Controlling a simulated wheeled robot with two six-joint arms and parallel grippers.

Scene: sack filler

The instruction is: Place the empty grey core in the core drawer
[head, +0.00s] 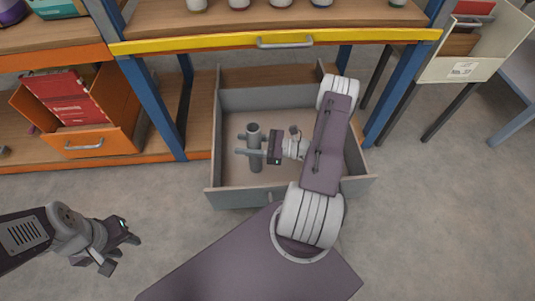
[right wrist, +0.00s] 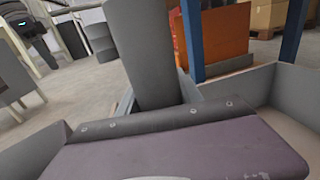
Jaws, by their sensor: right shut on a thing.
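The grey core (head: 255,162) is a hollow upright tube; its open top faces the head camera. My right gripper (head: 250,151) is shut around it, coming from the right. The core also stands tall in the right wrist view (right wrist: 140,55). The core drawer (head: 229,199) is a pulled-out grey drawer with a wooden floor. The core is within its walls in the head view; I cannot tell whether its lower end touches the floor. My left gripper (head: 121,253) is open and empty, over the concrete floor at lower left.
Above the drawer is a wooden shelf with a yellow front (head: 200,43) and several jars. Blue posts (head: 153,108) stand on both sides. An orange drawer (head: 82,144) with red boxes is open at left. A cream drawer (head: 463,66) is open at upper right. No other object shows inside the grey drawer.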

